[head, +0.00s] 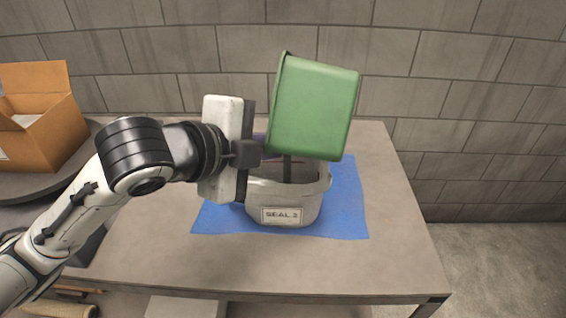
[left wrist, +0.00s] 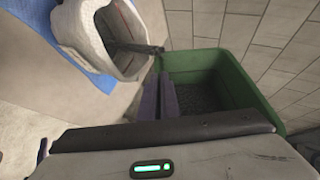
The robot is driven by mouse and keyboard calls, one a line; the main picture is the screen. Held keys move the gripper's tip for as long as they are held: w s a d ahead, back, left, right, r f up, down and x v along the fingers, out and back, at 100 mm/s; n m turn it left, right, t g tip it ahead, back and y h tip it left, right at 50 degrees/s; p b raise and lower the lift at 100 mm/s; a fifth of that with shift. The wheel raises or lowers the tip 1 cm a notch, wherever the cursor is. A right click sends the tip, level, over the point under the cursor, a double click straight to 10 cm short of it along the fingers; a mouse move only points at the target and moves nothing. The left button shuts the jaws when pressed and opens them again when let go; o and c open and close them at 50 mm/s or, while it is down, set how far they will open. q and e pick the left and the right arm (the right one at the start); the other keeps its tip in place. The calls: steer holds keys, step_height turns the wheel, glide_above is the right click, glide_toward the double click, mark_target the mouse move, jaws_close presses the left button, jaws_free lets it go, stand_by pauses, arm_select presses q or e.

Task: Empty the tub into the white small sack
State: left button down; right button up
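The green tub (head: 314,105) is tipped steeply above the white small sack (head: 262,188), which stands open and upright with a "SEAL 2" label on its front. My left gripper (head: 262,147) is shut on the tub's wall. In the left wrist view its purple fingers (left wrist: 160,96) pinch the near wall of the tub (left wrist: 236,75). Dark grainy stuff (left wrist: 205,96) lies inside the tub. A dark stream runs from the tub's lip down into the mouth of the sack (left wrist: 85,30). How full the sack is cannot be told. My right gripper is out of view.
The sack stands on a blue mat (head: 345,215) on a grey table (head: 400,250). An open cardboard box (head: 45,135) sits on a round dark stand (head: 25,185) at the left. A block wall stands behind. The table's right side is clear.

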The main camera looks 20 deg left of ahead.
arm_select(q)
steer(key=shift+a+n+t+h+b, duration=0.3)
steer(key=shift+a+n+h+b, duration=0.2)
steer(key=shift+n+h+b, duration=0.25)
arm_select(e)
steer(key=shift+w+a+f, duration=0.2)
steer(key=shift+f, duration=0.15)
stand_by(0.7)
arm_select(q)
steer(key=shift+a+f+n+h+b, duration=0.15)
steer(key=shift+a+n+h+b, duration=0.25)
steer(key=shift+b, duration=0.4)
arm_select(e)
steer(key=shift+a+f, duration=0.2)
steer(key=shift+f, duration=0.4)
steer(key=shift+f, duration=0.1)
